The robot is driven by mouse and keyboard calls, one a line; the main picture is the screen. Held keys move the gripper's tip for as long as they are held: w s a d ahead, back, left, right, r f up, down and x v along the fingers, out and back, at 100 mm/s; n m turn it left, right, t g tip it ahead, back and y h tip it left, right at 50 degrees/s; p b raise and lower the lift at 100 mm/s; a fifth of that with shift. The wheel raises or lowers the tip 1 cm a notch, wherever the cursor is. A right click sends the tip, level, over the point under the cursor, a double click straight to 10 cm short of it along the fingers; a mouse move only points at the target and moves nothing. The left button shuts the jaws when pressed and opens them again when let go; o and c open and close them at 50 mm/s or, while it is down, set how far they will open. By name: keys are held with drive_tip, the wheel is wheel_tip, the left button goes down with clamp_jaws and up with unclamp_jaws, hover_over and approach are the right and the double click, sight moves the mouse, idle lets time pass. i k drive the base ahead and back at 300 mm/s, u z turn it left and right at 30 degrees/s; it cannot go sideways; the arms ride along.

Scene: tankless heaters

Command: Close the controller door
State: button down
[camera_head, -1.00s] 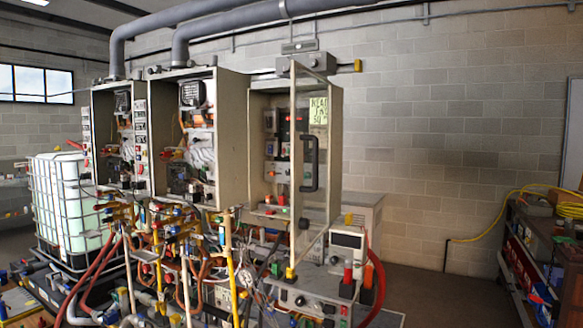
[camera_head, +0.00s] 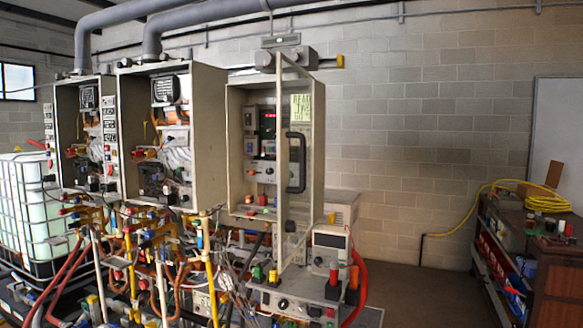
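The controller cabinet (camera_head: 236,160) is a beige box on the wall side, right of two open heater cabinets. Its door (camera_head: 282,190) has a pale frame and a clear pane, and stands open, swung out toward me. The door seems to be hinged at the cabinet's right side, with its free edge nearer to me. A black D-shaped handle (camera_head: 299,162) is on the door near that edge. Inside the cabinet, a red-lit display (camera_head: 268,122) and coloured knobs show. My gripper is not in view.
Below the door are a bench unit (camera_head: 290,301) with knobs, a meter box (camera_head: 331,250) and a red hose (camera_head: 362,290). A workbench (camera_head: 550,280) with a yellow hose coil (camera_head: 535,198) stands at right. The floor (camera_head: 420,290) between them looks clear.

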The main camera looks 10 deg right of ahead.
sight(283, 136)
drive_tip(key=u, duration=0.05)
drive_tip(key=i, duration=1)
drive_tip(key=z, duration=0.65)
drive_tip(key=k, duration=1.55)
drive_tip(key=u, duration=0.65)
drive_tip(key=i, duration=1)
drive_tip(key=u, duration=0.05)
